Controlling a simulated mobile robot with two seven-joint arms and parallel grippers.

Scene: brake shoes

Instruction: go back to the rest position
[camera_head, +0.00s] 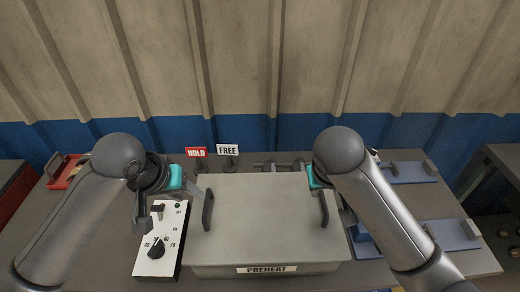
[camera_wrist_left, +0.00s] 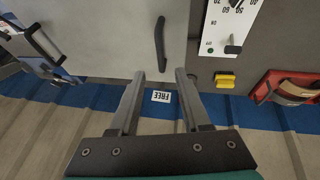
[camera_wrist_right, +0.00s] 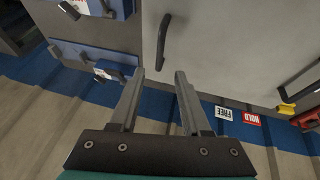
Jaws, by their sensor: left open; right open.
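My left gripper (camera_head: 172,212) is open and empty, above the table between the control panel and the left handle of the box. In the left wrist view its two fingers (camera_wrist_left: 160,85) are spread with nothing between them. My right gripper is open and empty too, its fingers (camera_wrist_right: 160,85) apart in the right wrist view; in the head view my right arm hides most of it. A large grey box marked PREHEAT (camera_head: 266,215) stands shut at the middle of the table, with a dark handle at its left (camera_head: 207,210) and another at its right (camera_head: 324,208).
A white control panel (camera_head: 160,240) with a dial stands left of the box. Red HOLD (camera_head: 196,152) and white FREE (camera_head: 228,150) signs stand behind it. A red tray (camera_head: 70,172) is at the far left, blue fixtures (camera_head: 410,172) at the right. A corrugated wall closes the back.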

